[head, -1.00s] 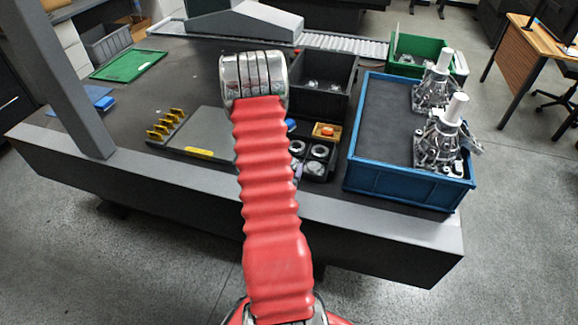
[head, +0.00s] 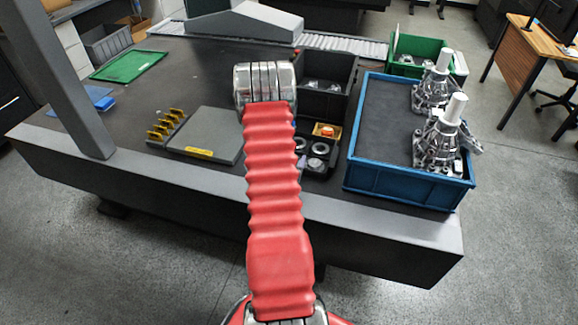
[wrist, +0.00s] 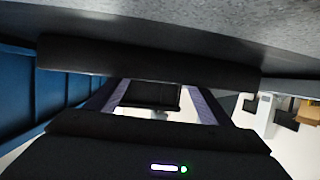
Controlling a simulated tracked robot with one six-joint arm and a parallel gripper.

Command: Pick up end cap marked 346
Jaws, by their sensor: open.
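No marking 346 can be read in either view. Round metal parts (head: 319,149) sit in a black compartment tray (head: 323,171) near the table's front edge, just right of my arm in the head view. Which of them is the end cap cannot be told, and my arm partly hides the tray. More round parts (head: 318,86) lie in a black bin (head: 343,104) behind it. My gripper (wrist: 152,97) shows in the wrist view with two fingers apart, empty as far as I see. A dark shape is visible between them. The head view hides my gripper behind my arm.
A blue bin (head: 407,185) with two metal assemblies (head: 441,132) stands right of the tray. A grey plate (head: 203,133) and yellow-topped rack (head: 166,125) lie left. An orange part (head: 327,130) sits behind the tray. A grey post (head: 63,75) rises at the left.

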